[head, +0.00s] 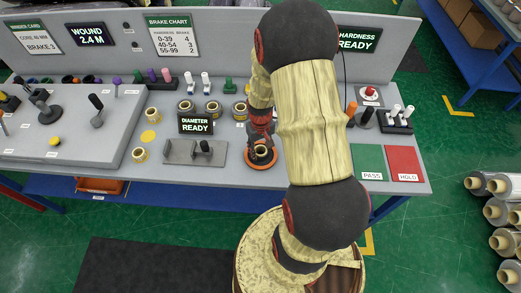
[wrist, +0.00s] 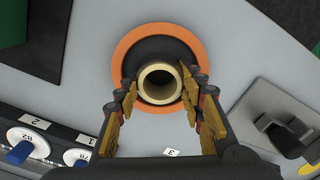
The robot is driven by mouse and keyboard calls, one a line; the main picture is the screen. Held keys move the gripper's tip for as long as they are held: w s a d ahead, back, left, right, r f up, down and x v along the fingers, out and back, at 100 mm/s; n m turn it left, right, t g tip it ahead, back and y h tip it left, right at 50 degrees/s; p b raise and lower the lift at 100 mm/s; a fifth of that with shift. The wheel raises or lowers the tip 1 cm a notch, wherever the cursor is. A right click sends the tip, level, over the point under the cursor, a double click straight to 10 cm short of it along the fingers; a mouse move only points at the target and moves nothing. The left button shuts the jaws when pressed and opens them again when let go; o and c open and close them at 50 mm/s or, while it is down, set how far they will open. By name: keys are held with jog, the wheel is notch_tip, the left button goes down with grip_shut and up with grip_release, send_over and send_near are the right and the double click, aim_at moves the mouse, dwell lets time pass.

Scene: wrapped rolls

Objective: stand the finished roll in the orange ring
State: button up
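The roll (wrist: 143,85), a pale tan tube with a dark hollow, stands upright within the orange ring (wrist: 121,62), as seen from above in the wrist view. A black area lies between the tube and the orange rim. My gripper (wrist: 160,88) has one finger on each side of the roll, both seeming to touch it. In the head view the orange ring (head: 249,161) is on the bench, right of the grey fixture, with my gripper (head: 260,141) just over it. The roll's lower part and its seating are hidden.
The diameter display (head: 196,124) and its grey fixture (head: 180,152) stand left of the ring. Several rolls (head: 213,110) stand behind. A green PASS pad (head: 369,162) and a red HOLD pad (head: 404,162) lie at the right. My arm hides the bench middle.

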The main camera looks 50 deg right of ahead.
jog(key=o, duration=0.4)
jog(key=shift+o, duration=0.2)
jog(key=shift+r, duration=0.1)
notch_tip(320, 180, up, 12)
jog(key=p, duration=0.3)
jog(key=w+a+r+n+t, duration=0.2)
jog(key=a+r, duration=0.7)
jog(key=r, duration=0.4)
jog(key=s+a+r+n+t, duration=0.2)
jog(key=s+a+r+t, duration=0.1)
jog(key=s+a+r, duration=0.6)
jog(key=a+r, duration=0.3)
jog(key=a, duration=0.1)
jog(key=shift+s+a+r+t, duration=0.3)
jog(key=shift+s+a+r, duration=0.1)
jog(key=shift+f+b, duration=0.15)
jog(key=shift+b, duration=0.25)
